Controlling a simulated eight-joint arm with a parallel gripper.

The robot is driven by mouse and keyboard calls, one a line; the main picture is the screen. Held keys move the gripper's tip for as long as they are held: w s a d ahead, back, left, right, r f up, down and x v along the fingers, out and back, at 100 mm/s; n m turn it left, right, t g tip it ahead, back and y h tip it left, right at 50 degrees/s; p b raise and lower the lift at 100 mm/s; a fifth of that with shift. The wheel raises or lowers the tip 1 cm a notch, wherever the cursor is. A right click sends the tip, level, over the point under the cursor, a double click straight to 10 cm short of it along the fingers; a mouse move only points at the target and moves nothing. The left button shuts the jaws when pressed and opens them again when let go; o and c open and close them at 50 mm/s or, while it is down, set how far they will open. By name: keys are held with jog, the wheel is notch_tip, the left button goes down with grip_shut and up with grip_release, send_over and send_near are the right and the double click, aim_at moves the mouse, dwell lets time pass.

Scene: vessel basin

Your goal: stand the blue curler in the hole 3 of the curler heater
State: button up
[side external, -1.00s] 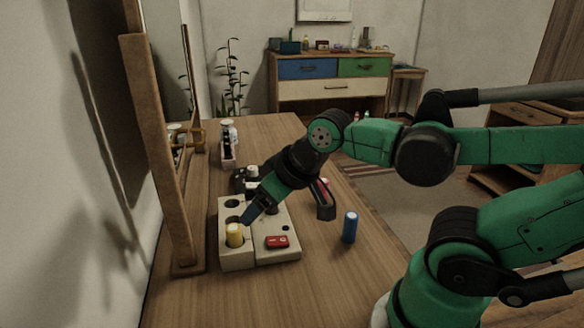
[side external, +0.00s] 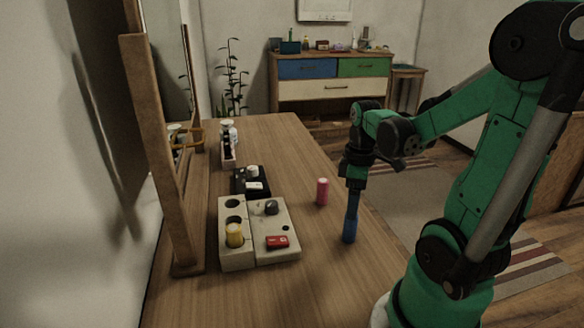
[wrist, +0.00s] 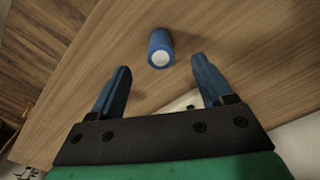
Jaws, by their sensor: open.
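The blue curler (side external: 349,234) stands upright on the table, right of the curler heater. It also shows in the wrist view (wrist: 161,47), with its pale end facing the camera. My gripper (side external: 352,208) points down right above the curler; the blue fingers and blue curler run together in the side view. In the wrist view the gripper (wrist: 160,72) is open and empty, with the curler beyond the gap between the fingertips. The curler heater (side external: 262,226) is a pale box with a row of holes at its left. A yellow curler (side external: 234,235) stands in the nearest hole; two farther holes look empty.
The heater carries a dark knob (side external: 271,208) and a red switch (side external: 277,242). A black box (side external: 250,181) sits behind it, and a wooden mirror frame (side external: 160,160) stands at the left.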

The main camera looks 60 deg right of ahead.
aim_at(350, 228)
jog(key=shift+f, duration=2.4)
grip_shut()
